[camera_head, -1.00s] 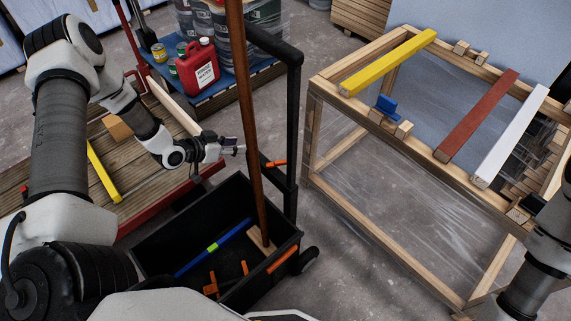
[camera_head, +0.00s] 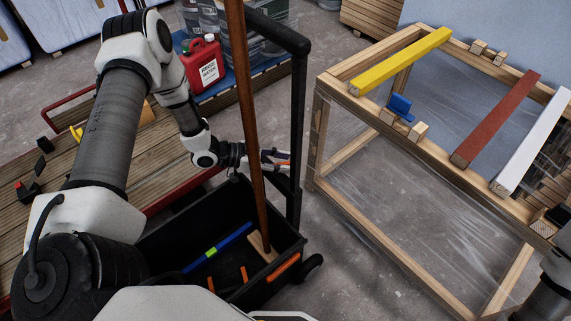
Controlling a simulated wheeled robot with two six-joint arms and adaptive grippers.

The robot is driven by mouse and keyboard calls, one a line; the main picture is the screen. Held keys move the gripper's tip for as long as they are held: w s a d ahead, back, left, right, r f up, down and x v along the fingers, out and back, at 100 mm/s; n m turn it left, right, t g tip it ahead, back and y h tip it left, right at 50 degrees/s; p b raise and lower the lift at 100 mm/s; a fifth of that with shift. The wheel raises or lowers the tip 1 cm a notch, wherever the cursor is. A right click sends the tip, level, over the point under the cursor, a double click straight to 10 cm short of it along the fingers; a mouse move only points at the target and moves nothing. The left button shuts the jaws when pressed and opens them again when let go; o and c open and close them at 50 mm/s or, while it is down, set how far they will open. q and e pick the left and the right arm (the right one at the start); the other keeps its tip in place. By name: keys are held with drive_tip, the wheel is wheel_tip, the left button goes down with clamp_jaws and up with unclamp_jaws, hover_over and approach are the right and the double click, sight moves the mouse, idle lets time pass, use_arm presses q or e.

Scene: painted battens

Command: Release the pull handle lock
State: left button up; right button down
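The pull handle is a black tubular post (camera_head: 298,120) rising from the far right corner of the black cart (camera_head: 160,248). A small orange lever, apparently the lock (camera_head: 284,163), sits low on the post. My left gripper (camera_head: 282,160) is at this lever, its fingers apart above and below it. Whether the fingers touch the lever is too small to tell. A brown wooden pole (camera_head: 246,110) stands in the cart and crosses in front of my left wrist. My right arm shows at the lower right edge, but its gripper is out of view.
A wooden frame (camera_head: 345,203) with yellow (camera_head: 402,60), red (camera_head: 495,118) and white (camera_head: 535,140) battens and a blue clamp-like piece (camera_head: 400,106) stands to the right. A red canister (camera_head: 202,64) stands on a pallet behind. Bare floor lies between cart and frame.

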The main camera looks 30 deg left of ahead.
use_arm(q)
drive_tip(key=shift+w+d+f, duration=0.1)
drive_tip(key=shift+w+d, duration=0.1)
drive_tip(key=shift+d, duration=0.1)
clamp_jaws()
drive_tip(key=shift+w+a+n+t+y, duration=0.1)
drive_tip(key=shift+n+t+y, duration=0.3)
drive_tip(key=shift+n+t, duration=0.25)
drive_tip(key=shift+w+a+n+t+y, duration=0.15)
drive_tip(key=shift+n+t+y, duration=0.4)
drive_tip(key=shift+n+y, duration=0.1)
unclamp_jaws()
